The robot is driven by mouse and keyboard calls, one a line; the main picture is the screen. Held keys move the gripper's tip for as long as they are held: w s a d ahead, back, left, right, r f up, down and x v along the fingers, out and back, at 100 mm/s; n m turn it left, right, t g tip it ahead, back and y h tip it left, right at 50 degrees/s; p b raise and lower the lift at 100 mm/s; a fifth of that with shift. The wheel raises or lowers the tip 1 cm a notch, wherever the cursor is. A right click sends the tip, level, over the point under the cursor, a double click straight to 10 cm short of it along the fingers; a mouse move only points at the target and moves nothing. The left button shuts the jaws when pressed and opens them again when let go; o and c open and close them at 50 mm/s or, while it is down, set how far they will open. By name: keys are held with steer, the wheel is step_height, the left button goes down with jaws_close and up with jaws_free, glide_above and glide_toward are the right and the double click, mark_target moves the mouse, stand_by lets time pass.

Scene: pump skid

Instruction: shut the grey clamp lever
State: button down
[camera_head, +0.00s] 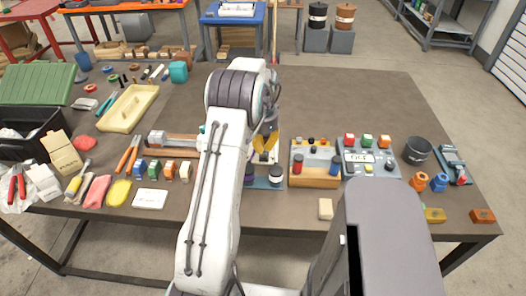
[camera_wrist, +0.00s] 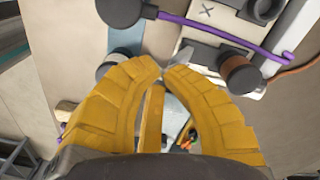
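My gripper (camera_head: 265,148) is over the middle of the workbench, beyond the white arm, with its yellow fingers pointing down. In the wrist view my gripper (camera_wrist: 163,71) has its two curved fingertips almost meeting, with nothing seen held between them. A small grey pointed part (camera_wrist: 183,49) lies just past the tips; it may be the clamp lever, but I cannot tell for sure. In the head view my arm hides much of the fixture there, and I cannot pick out the grey clamp lever.
Dark round knobs (camera_wrist: 240,73) and a purple rod (camera_wrist: 215,32) lie around the fingertips. On the workbench (camera_head: 345,95), a wooden tray (camera_head: 316,178) and a grey button panel (camera_head: 371,170) stand right of my gripper. A yellow tray (camera_head: 128,108) lies left. The bench's back right is clear.

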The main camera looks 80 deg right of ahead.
mark_target(264, 154)
steer(key=shift+f, duration=0.25)
steer(key=shift+f+b, duration=0.85)
steer(key=shift+f, duration=0.15)
steer(key=shift+a+f, duration=0.15)
steer(key=shift+f, duration=0.2)
